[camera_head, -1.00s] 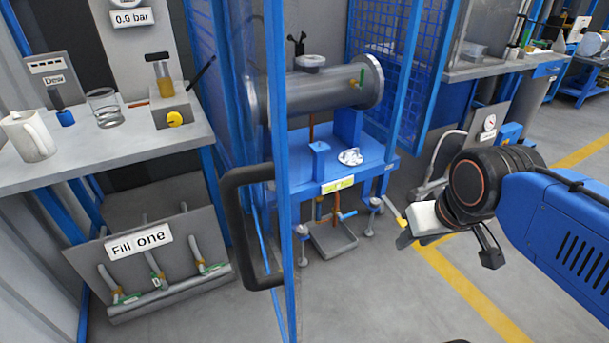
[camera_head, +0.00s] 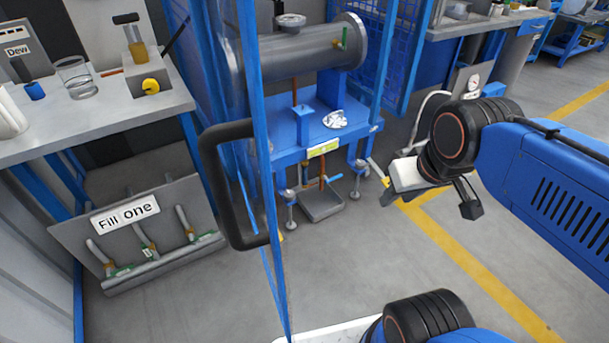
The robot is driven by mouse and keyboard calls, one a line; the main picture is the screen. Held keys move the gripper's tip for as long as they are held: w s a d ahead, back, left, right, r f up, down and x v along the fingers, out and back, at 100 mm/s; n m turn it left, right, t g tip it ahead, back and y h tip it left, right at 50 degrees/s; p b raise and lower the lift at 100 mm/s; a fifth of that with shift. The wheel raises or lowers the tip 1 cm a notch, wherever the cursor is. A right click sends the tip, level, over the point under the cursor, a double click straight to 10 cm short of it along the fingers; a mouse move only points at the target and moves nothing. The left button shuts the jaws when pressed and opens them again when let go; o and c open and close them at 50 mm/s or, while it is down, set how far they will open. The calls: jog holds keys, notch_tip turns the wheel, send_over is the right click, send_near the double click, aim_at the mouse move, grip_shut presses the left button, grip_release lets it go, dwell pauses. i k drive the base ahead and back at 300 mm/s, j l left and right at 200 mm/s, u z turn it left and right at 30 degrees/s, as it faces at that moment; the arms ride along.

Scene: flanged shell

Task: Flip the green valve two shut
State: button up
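On the left, a grey panel labelled "Fill one" (camera_head: 75,237) has several valves in a row on grey pipes, with small green tags: a left valve (camera_head: 110,268), a middle valve (camera_head: 148,250) and a right valve (camera_head: 190,234). The tags are too small to read, so I cannot tell which is two. A small green handle (camera_head: 345,38) also shows on the end of the grey flanged shell (camera_head: 290,58). My gripper (camera_head: 385,178) is right of the shell's blue stand, far from the panel and touching nothing visible. Its finger opening is not clear.
A blue frame post (camera_head: 256,150) with a black handle (camera_head: 212,185) stands between my arm and the panel. A grey tray (camera_head: 322,204) lies under the blue stand (camera_head: 285,155). Open floor (camera_head: 400,260) lies in front.

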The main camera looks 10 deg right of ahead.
aim_at(150, 253)
jog(key=l+u, duration=0.25)
jog(key=u, duration=0.2)
jog(key=k+l+u, duration=0.15)
jog(key=u, duration=0.25)
jog(key=k+l+u, duration=0.15)
jog(key=u, duration=0.8)
jog(key=i+j, duration=0.6)
jog(key=z, duration=0.05)
